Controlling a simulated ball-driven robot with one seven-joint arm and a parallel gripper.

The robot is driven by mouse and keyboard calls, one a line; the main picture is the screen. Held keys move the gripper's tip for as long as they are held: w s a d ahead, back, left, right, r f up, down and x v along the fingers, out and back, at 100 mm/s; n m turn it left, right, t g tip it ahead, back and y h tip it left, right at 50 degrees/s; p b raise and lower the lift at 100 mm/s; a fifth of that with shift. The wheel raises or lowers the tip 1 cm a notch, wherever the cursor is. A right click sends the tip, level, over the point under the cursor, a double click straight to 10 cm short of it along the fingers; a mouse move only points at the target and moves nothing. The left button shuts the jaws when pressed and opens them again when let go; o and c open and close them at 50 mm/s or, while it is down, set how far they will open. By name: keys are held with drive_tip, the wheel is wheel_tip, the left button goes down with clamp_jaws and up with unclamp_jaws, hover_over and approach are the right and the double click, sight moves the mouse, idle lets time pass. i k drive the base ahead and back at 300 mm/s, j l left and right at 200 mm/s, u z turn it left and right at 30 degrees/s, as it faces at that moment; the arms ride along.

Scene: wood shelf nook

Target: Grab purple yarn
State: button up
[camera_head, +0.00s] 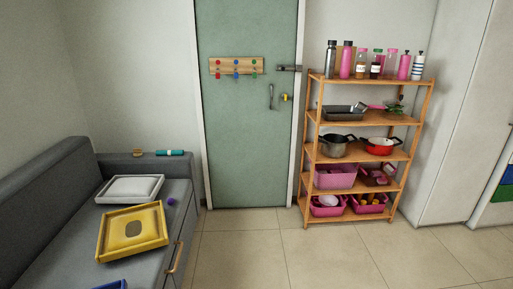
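A small purple ball, likely the purple yarn (171,201), lies on the seat of the grey sofa (180,222). It sits just right of the yellow frame's upper right corner and apart from it. It is too small to make out any strands. My gripper is not in view.
A yellow frame (104,243) and a white frame (102,190) lie on the sofa seat. A teal cylinder (169,153) lies on the sofa's far arm. A wooden shelf (307,185) with bottles, pots and pink bins stands right of a green door (240,140). The tiled floor (290,255) is clear.

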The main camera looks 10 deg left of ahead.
sight(171, 201)
drive_tip(key=i+u, duration=0.25)
drive_tip(key=i, duration=0.7)
drive_tip(key=i+l+u, duration=0.25)
drive_tip(key=i, duration=0.7)
drive_tip(key=i+u, duration=0.15)
drive_tip(key=i, duration=0.7)
drive_tip(key=i+l+u, duration=0.1)
drive_tip(key=i, duration=0.75)
drive_tip(key=i+u, duration=0.7)
drive_tip(key=i+l+u, duration=0.1)
drive_tip(key=i+u, duration=0.25)
